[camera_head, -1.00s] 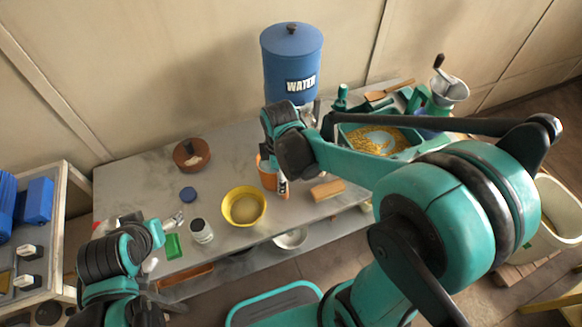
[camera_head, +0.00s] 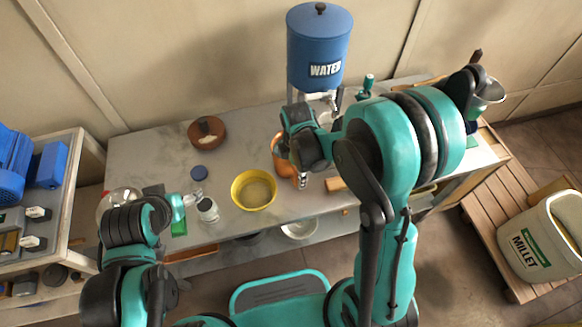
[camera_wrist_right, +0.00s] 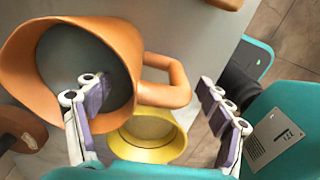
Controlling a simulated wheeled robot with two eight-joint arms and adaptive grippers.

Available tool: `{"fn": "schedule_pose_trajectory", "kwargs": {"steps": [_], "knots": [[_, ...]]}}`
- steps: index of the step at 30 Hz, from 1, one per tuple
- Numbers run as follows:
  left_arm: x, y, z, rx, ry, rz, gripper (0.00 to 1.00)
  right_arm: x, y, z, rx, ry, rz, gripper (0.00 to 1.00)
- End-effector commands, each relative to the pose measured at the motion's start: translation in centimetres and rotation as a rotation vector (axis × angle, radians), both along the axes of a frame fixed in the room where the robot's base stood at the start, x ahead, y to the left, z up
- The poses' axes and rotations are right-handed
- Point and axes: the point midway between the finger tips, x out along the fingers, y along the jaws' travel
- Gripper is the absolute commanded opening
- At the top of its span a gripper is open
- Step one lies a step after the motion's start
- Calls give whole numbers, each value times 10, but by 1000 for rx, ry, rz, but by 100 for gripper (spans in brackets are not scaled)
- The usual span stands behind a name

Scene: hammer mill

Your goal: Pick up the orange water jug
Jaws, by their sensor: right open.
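The orange water jug (camera_head: 280,160) stands upright on the grey table, below the blue water dispenser, partly hidden by my right gripper. In the right wrist view the jug (camera_wrist_right: 22,65) shows its wide dark opening at the left and its handle (camera_wrist_right: 172,85) pointing right. My right gripper (camera_head: 302,178) is open at the jug. In the wrist view its fingers (camera_wrist_right: 155,108) straddle the handle, one over the jug's mouth and one right of the handle. Contact cannot be told. My left gripper (camera_head: 185,203) is at the table's left front; its jaws are unclear.
A yellow bowl (camera_head: 254,196) stands just left of the jug, with a small white-labelled jar (camera_head: 207,210) further left. The blue water dispenser (camera_head: 318,55) stands behind. A brown bowl (camera_head: 206,133) is at the back left. A millet bin (camera_head: 540,240) stands on a pallet at right.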

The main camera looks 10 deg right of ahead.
Motion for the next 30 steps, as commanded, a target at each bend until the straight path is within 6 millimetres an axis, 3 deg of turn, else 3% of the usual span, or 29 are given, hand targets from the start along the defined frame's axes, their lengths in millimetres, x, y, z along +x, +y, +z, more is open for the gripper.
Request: {"fn": "schedule_pose_trajectory", "kwargs": {"steps": [4, 10, 23, 30], "knots": [[0, 0, 1, 0, 0, 0, 73, 0, 0, 1, 0, 0, 0, 80], [0, 0, 1, 0, 0, 0, 73, 0, 0, 2, 0, 0, 0, 27], [0, 0, 3, 0, 0, 0, 73, 0, 0, 5, 0, -1, -1, 26], [0, 0, 14, 0, 0, 0, 73, 0, 0, 27, 0, -1, -1, 26]]}}
